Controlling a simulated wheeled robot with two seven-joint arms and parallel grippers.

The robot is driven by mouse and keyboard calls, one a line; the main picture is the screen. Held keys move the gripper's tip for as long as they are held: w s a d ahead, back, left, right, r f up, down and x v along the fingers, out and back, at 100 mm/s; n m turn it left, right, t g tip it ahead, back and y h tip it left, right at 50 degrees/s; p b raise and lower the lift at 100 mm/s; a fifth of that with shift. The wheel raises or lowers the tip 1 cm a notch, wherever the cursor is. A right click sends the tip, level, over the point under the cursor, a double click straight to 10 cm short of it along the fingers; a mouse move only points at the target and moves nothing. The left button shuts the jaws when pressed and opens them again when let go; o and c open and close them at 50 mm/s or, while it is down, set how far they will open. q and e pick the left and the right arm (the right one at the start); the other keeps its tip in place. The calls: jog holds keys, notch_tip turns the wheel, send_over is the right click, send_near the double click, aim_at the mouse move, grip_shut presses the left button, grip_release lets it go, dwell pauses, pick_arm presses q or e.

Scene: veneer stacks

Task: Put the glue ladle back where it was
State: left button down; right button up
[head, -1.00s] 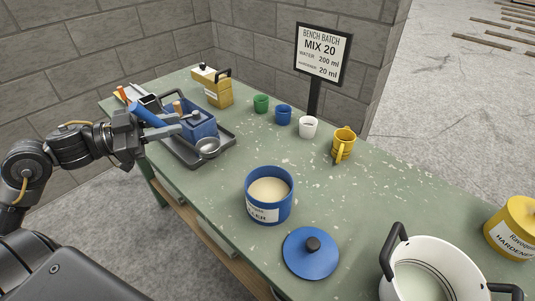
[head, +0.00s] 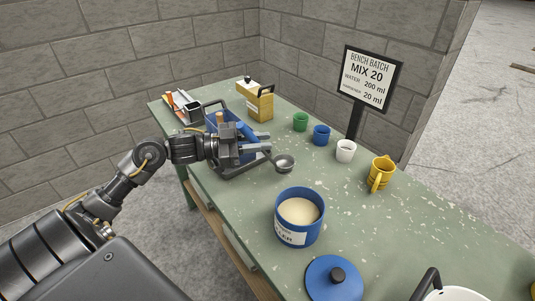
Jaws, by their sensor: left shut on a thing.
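The glue ladle has a round metal bowl (head: 284,164), which shows just right of the dark tray (head: 233,172). My left gripper (head: 262,148) is shut on the ladle's handle, beside the blue box (head: 213,122) on the tray. A blue grip shows at the jaws, but the fingers hide much of the handle. I cannot tell whether the bowl touches the bench. My right gripper is not in view.
An open blue filler tub (head: 299,222) stands in front, with its blue lid (head: 334,282) nearby.

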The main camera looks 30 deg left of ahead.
pick_arm(q)
notch_tip(320, 180, down, 6)
jog(key=w+d+p, duration=0.1)
jog(key=w, duration=0.1)
jog(key=shift+r, duration=0.15)
dwell(0.4)
jog(key=c, duration=1.3)
grip_release()
